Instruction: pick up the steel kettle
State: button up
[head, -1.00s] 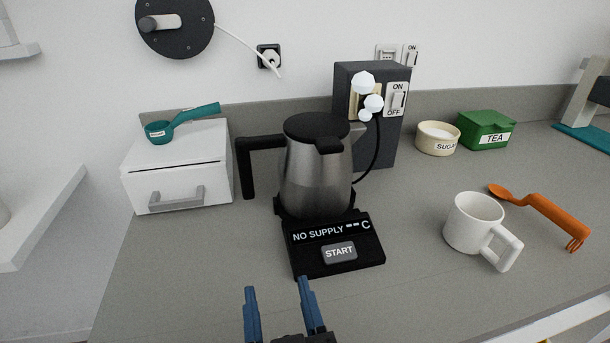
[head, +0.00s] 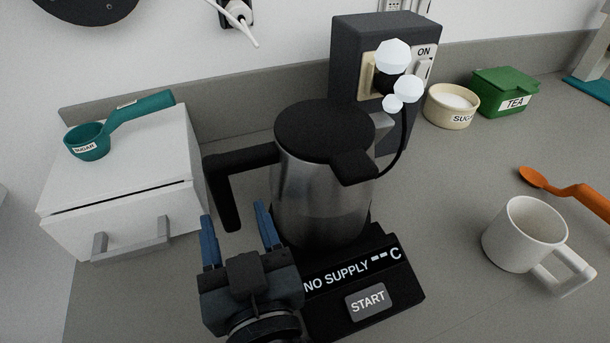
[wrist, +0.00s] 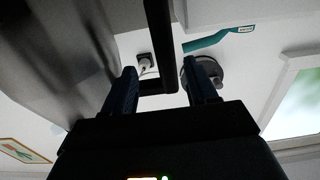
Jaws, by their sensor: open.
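The steel kettle (head: 315,195) stands upright on its black base (head: 355,290), whose display reads "NO SUPPLY --C" above a START button. Its black lid is shut, and its black handle (head: 228,190) sticks out to the left. My gripper (head: 236,230) is open, in front of and just below the handle, with its two blue fingers pointing towards it. In the wrist view the handle (wrist: 156,85) shows as a dark bar between the open fingers (wrist: 163,88), seen from below. I cannot tell whether the fingers reach around it.
A white drawer box (head: 125,185) with a teal sugar scoop (head: 90,143) on top stands close left. A dark switch box (head: 350,50) with a cord is behind the kettle. A white mug (head: 522,235), sugar bowl (head: 450,106), green tea box (head: 504,93) and orange spoon (head: 575,190) are to the right.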

aim_at(223, 200)
jog(key=p+x, duration=0.1)
jog(key=x, duration=0.1)
jog(key=p+x, duration=0.1)
jog(key=x, duration=0.2)
jog(key=p+x, duration=0.1)
jog(key=x, duration=0.1)
jog(key=shift+a+r, duration=0.25)
jog(key=shift+a, duration=0.2)
jog(key=shift+w+a+f, duration=0.1)
jog(key=shift+w+a, duration=0.05)
jog(key=shift+w, duration=0.2)
grip_shut()
jog(key=shift+r, duration=0.2)
